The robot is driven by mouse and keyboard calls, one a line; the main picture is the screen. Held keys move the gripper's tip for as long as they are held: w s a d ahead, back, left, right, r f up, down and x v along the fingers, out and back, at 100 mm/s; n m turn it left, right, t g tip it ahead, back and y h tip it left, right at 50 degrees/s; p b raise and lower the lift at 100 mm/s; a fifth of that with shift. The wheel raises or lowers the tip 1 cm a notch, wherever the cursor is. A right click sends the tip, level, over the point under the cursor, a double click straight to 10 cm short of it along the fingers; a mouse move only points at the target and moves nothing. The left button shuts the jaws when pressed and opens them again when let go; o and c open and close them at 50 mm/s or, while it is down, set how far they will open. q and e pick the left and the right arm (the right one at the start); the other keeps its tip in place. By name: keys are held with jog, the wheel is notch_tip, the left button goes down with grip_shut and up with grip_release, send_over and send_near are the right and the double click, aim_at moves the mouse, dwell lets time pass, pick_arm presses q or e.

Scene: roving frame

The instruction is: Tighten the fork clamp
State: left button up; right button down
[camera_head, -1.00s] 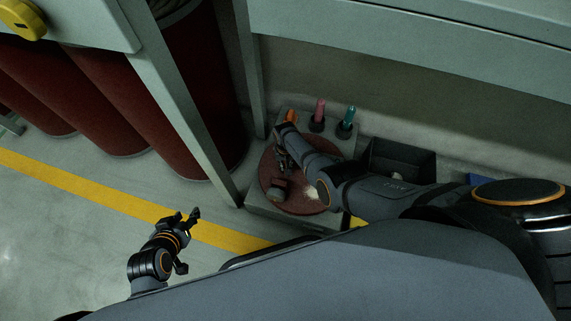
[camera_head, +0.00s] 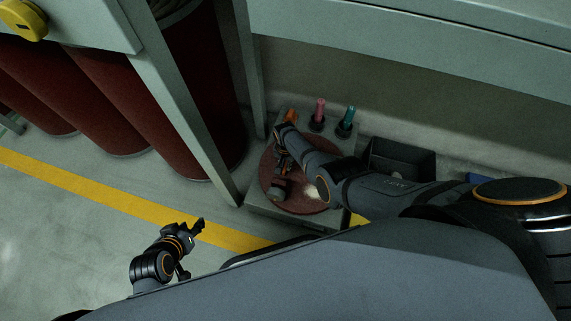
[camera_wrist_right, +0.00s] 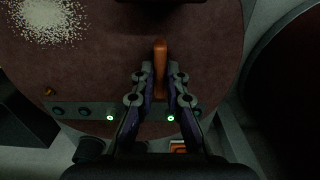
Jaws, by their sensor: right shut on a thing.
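An orange-brown bar (camera_wrist_right: 160,62) stands between the fingers of my right gripper (camera_wrist_right: 160,80) in the right wrist view, and the gripper is shut on it. I cannot tell for sure whether it is the fork clamp's lever. A dark part (camera_wrist_right: 165,3) shows at the top edge of that view, mostly cut off. In the head view my right gripper (camera_head: 283,150) is over the round red-brown plate (camera_head: 310,198), partly hidden by its arm. A small brownish part (camera_head: 278,191) sits on the plate near it. My left gripper (camera_head: 190,230) is open and empty over the floor.
Behind the plate stand handles in orange (camera_head: 291,116), pink (camera_head: 320,108) and teal (camera_head: 348,117). A dark bin (camera_head: 412,160) is at their right. A pale grainy patch (camera_wrist_right: 45,20) lies on the plate. A grey post (camera_head: 190,110) and dark red drums (camera_head: 200,95) are to the left.

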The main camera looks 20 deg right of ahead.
jog(key=c, duration=1.4)
grip_release()
jog(key=shift+r, duration=0.1)
notch_tip(320, 180, up, 12)
jog(key=shift+f, duration=0.1)
